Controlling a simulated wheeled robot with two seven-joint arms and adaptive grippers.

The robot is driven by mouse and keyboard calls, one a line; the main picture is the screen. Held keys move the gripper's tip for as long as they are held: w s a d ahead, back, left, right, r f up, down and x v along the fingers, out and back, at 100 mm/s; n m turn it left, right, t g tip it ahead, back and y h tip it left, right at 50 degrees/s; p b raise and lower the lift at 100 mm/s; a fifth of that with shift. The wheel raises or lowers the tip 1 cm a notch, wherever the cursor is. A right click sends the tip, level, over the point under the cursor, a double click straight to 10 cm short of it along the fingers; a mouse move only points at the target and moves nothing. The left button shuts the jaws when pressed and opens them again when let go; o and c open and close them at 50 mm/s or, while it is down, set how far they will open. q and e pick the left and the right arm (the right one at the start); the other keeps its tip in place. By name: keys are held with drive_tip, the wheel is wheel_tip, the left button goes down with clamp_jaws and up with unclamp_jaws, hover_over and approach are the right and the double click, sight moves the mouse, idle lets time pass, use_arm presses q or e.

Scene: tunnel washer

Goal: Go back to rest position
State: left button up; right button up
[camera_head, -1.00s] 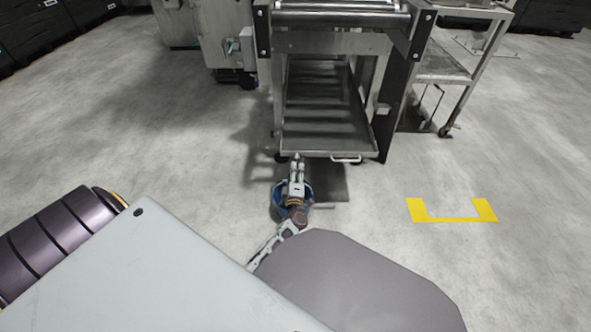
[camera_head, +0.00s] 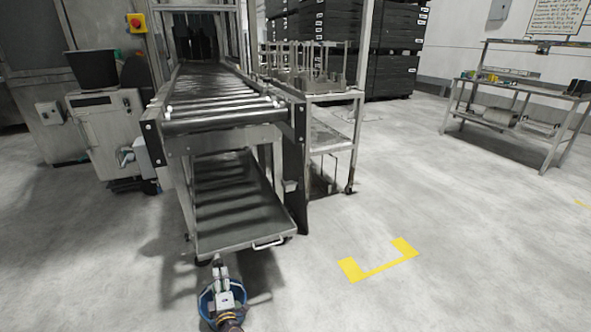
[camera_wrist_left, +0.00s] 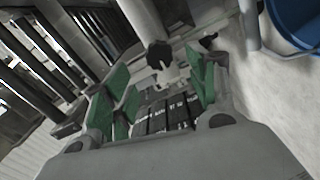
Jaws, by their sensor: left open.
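My left gripper (camera_head: 217,270) shows at the bottom of the head view, in front of the low tray under the roller conveyor. In the left wrist view the left gripper (camera_wrist_left: 160,85) has its green-padded fingers spread apart, with nothing held between them. My right gripper is in neither view.
The roller conveyor (camera_head: 215,109) and its lower tray (camera_head: 240,222) stand ahead. A blue round thing (camera_head: 207,303) shows around my left wrist; I cannot tell whether they touch. A metal cart (camera_head: 328,140) stands right of the conveyor. Floor around the yellow marking (camera_head: 378,268) is clear.

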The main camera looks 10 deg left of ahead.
use_arm(q)
drive_tip(key=s+d+r+m+g+h, duration=0.2)
drive_tip(key=d+m+h, duration=0.4)
drive_tip(key=d+m, duration=0.2)
drive_tip(key=s+d+r+m+g+h, duration=0.1)
drive_tip(key=s+d+r+m+h, duration=0.2)
drive_tip(key=d+m+h, duration=0.5)
drive_tip(key=s+a+r+m+g+y, duration=0.1)
drive_tip(key=s+m+g, duration=0.3)
drive_tip(key=s, duration=0.6)
drive_tip(key=s+r+m+g+y+p, duration=0.1)
drive_tip(key=s+g, duration=0.4)
drive_tip(key=s, duration=0.6)
drive_tip(key=r+m+y, duration=0.1)
drive_tip(key=m+y, duration=0.1)
drive_tip(key=shift+a+r+m+y, duration=0.3)
drive_tip(key=shift+a+m, duration=0.05)
drive_tip(key=shift+m, duration=0.05)
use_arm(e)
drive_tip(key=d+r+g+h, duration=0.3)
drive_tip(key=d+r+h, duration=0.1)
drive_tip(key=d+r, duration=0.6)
use_arm(q)
drive_tip(key=shift+w+f+p, duration=0.1)
drive_tip(key=shift+f+p, duration=0.05)
drive_tip(key=shift+p, duration=0.3)
